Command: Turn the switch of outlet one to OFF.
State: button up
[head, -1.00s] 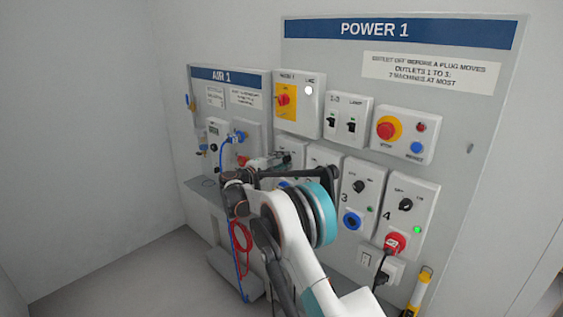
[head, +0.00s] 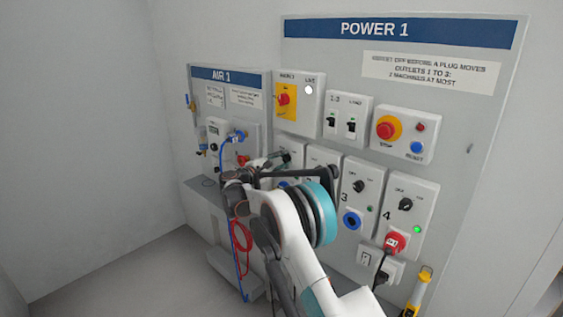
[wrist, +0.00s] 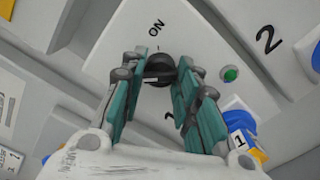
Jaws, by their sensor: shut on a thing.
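The outlet one switch is a round black knob (wrist: 159,68) on a white box (wrist: 205,52) in the wrist view. An ON label is printed above it; another marking below is mostly hidden. My gripper (wrist: 163,62) has its teal-padded fingers on both sides of the knob, shut on it. I cannot tell clearly where the knob points. A blue plug tagged 1 (wrist: 240,140) sits beside my right finger. In the head view my gripper (head: 281,159) is at the box, with the knob hidden.
Outlet 3 (head: 358,187) and outlet 4 (head: 406,205), with a red plug (head: 394,243), are to the right. A red-and-yellow main switch (head: 283,100) sits above. The AIR 1 panel (head: 254,97) with blue and red hoses is at left.

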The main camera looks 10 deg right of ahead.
jog(key=o, duration=1.1)
jog(key=shift+c, duration=0.2)
jog(key=shift+a, duration=0.15)
jog(key=v, duration=1.2)
